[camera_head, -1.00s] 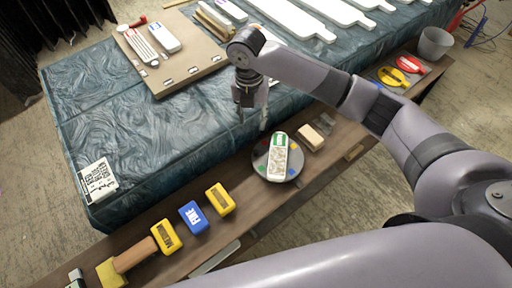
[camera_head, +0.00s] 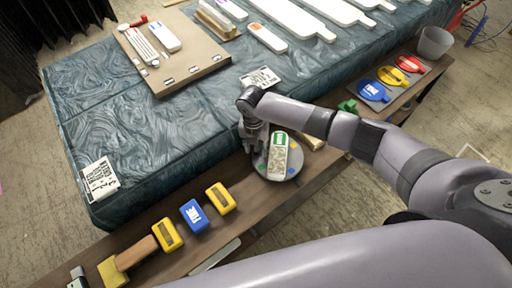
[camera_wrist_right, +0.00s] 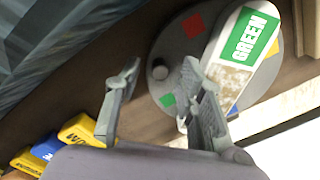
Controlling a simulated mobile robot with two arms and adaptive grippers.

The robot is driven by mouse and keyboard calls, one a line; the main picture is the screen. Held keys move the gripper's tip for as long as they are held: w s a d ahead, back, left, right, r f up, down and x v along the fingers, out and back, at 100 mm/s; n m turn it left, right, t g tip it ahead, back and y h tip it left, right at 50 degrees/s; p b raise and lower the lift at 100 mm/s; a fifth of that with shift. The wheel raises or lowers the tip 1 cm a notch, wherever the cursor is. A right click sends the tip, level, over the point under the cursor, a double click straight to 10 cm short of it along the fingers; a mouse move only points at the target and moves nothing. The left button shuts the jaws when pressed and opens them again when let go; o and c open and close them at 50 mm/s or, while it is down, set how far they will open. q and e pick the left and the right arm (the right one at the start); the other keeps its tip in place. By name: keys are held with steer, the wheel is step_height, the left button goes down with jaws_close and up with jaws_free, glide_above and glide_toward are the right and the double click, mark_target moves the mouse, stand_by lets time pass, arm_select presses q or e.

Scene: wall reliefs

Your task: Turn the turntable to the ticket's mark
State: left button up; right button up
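The grey turntable (camera_head: 273,174) sits on the wooden ledge; it also shows in the right wrist view (camera_wrist_right: 147,117). Red (camera_wrist_right: 193,24), green (camera_wrist_right: 167,100) and yellow (camera_wrist_right: 272,48) marks show on its face. A small round knob (camera_wrist_right: 160,71) stands near its edge. A pale piece with a green "GREEN" label (camera_head: 279,155) lies on it. My right gripper (camera_head: 255,150) is low at the turntable's left edge. In the right wrist view its fingers (camera_wrist_right: 160,98) are apart, with the knob seen in the gap; contact cannot be told. My left gripper is out of view.
White printed cards lie on the cloth-covered table (camera_head: 258,78) and at its front left corner (camera_head: 98,177); their text is too small to read. Yellow (camera_head: 220,198) and blue (camera_head: 193,216) blocks stand left along the ledge. Coloured discs (camera_head: 373,90) and a grey bucket (camera_head: 434,42) are at right.

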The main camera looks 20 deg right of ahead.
steer(key=shift+f, duration=0.5)
jaws_close()
steer(key=shift+d, duration=0.1)
stand_by(0.5)
